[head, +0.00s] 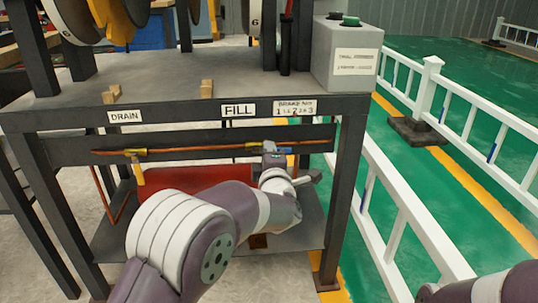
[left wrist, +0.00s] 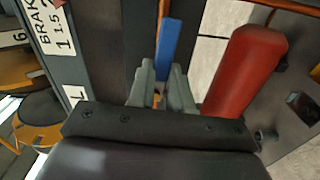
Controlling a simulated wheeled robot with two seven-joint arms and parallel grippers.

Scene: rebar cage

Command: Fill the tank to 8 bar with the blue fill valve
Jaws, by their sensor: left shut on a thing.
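The blue fill valve handle (left wrist: 170,45) shows in the left wrist view, with its lower end between the fingers of my left gripper (left wrist: 160,92). The fingers are shut on the handle. In the head view my left gripper (head: 272,152) is at the copper pipe under the FILL label (head: 239,110), and it hides most of the valve. The red tank (head: 185,180) lies below the pipe, partly behind my left arm. It also shows in the left wrist view (left wrist: 245,75). I cannot make out a pressure reading. My right gripper is outside the views.
The yellow drain valve handle (head: 138,172) hangs from the pipe's left part, below the DRAIN label (head: 125,117). The dark bench frame (head: 345,190) has legs close to my left arm. A grey control box (head: 345,60) stands on top. White railings (head: 440,95) run along the right.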

